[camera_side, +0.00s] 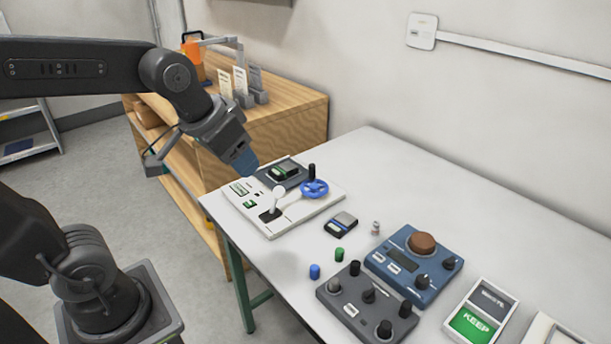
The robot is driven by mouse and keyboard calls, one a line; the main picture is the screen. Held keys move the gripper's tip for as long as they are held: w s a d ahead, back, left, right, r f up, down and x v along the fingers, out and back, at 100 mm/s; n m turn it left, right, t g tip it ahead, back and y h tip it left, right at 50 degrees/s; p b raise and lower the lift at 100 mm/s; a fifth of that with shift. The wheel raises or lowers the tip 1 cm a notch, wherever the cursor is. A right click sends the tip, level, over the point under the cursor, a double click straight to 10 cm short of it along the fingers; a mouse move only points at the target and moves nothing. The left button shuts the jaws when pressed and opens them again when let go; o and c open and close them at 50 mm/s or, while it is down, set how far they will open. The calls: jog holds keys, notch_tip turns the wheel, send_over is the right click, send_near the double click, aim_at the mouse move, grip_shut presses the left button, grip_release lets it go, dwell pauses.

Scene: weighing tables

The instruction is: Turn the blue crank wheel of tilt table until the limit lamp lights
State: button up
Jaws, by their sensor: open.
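The blue crank wheel (314,189) sits on the right part of a white panel, the tilt table (317,208), at the far left end of the white bench. A black knob handle stands up at the wheel. A white lever (277,198) stands on the panel's front left, and a dark platform with a green-topped block (284,171) is at its back. Small green labels mark the panel; I cannot tell which part is the limit lamp. My gripper (243,160) is open, above and left of the panel, apart from the wheel. Its fingers are small and partly unclear.
A small dark scale (341,224), a blue cylinder (315,271) and a green cylinder (339,254) lie in front of the panel. A blue box (413,262) and a grey knob box (366,306) stand to the right. A KEEP tray (474,325) is at lower right. The bench's back is clear.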

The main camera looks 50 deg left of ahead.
jog(key=w+a, duration=0.3)
jog(key=w, duration=0.5)
jog(key=n+g+y, duration=0.1)
jog(key=n, duration=0.2)
send_over(312, 165)
jog(key=s+d, duration=0.1)
jog(key=s, duration=0.3)
notch_tip(312, 165, down, 13)
jog(key=shift+m, duration=0.3)
jog(key=x, duration=1.3)
jog(key=shift+f, duration=0.15)
jog(key=shift+c, duration=0.2)
grip_shut()
jog(key=shift+w+d+m+h, duration=0.2)
jog(key=shift+m+h, duration=0.1)
jog(key=shift+m, duration=0.45)
jog(key=shift+w+d+m+h, duration=0.2)
jog(key=shift+m+h, duration=0.1)
jog(key=shift+m, duration=0.45)
jog(key=shift+o, duration=0.2)
grip_release()
